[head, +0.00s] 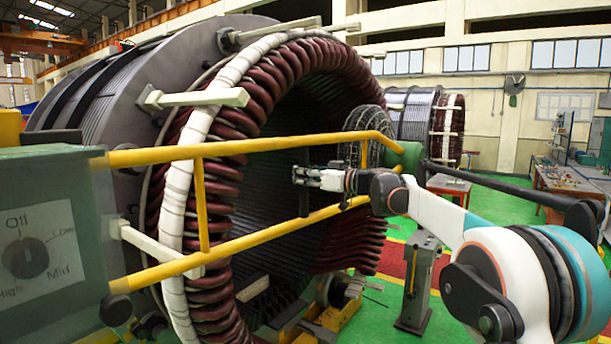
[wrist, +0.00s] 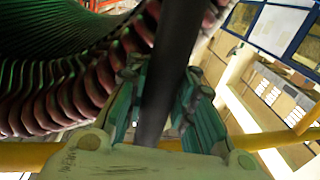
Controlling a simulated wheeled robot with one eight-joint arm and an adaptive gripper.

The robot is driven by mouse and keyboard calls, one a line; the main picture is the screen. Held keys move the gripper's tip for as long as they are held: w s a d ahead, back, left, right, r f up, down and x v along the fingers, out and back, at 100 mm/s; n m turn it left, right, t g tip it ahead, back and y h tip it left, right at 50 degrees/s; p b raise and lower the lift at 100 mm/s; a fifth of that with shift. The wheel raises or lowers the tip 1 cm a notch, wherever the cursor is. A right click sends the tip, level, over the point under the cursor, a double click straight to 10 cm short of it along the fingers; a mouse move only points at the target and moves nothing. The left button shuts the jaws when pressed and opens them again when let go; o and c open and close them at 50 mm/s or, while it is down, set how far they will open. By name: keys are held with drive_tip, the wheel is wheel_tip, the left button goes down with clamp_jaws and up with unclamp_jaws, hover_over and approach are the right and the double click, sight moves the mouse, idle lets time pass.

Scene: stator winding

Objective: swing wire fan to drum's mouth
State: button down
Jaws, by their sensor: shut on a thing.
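The wire fan's round wire cage (head: 366,128) shows behind a yellow tubular frame (head: 250,146), beside a green housing (head: 406,158). The frame runs across to a green box with a speed knob (head: 25,258) at the left. The drum (head: 95,85) is a large stator; its open mouth, ringed by dark red coils (head: 265,85) and a white band, lies behind the frame. My gripper (head: 305,177) is in front of the mouth at the frame's upright. In the wrist view the fingers (wrist: 164,80) are shut around a dark bar (wrist: 168,65). Coils pass close by at the left.
Pale bars (head: 195,97) stick out from the drum's rim. A dark pole (head: 500,187) extends right from the green housing. A grey post (head: 415,285) stands on the green floor below my arm. A second stator (head: 410,115) is farther back. Clear floor lies at right.

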drive_tip(key=shift+w+a, duration=0.75)
drive_tip(key=c, duration=1.8)
unclamp_jaws()
drive_tip(key=o, duration=0.5)
drive_tip(key=shift+d, duration=0.2)
drive_tip(key=shift+c, duration=0.2)
drive_tip(key=shift+a, duration=0.15)
drive_tip(key=shift+s, duration=0.1)
